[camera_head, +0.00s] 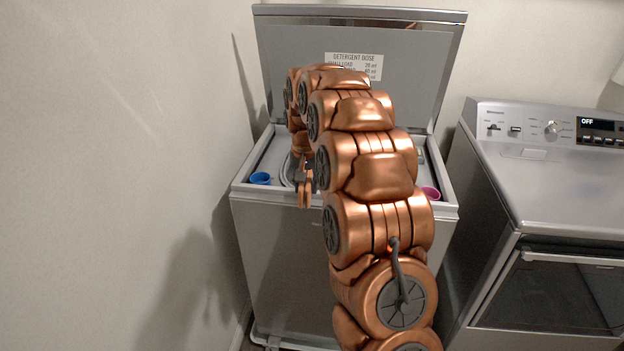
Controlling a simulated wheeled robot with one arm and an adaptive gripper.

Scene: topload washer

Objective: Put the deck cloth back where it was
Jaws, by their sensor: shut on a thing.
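The topload washer (283,262) stands with its lid (415,75) raised. My gripper (304,203) points down at the front edge of the washer's top deck, left of the middle. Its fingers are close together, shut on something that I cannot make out. I cannot pick out the deck cloth; my arm covers much of the tub opening and the right part of the deck.
A blue cup (261,178) is on the deck's left side and a pink cup (431,193) on its right. A label (353,66) is on the lid. A wall (110,170) is close on the left. A second machine (560,190) stands at right.

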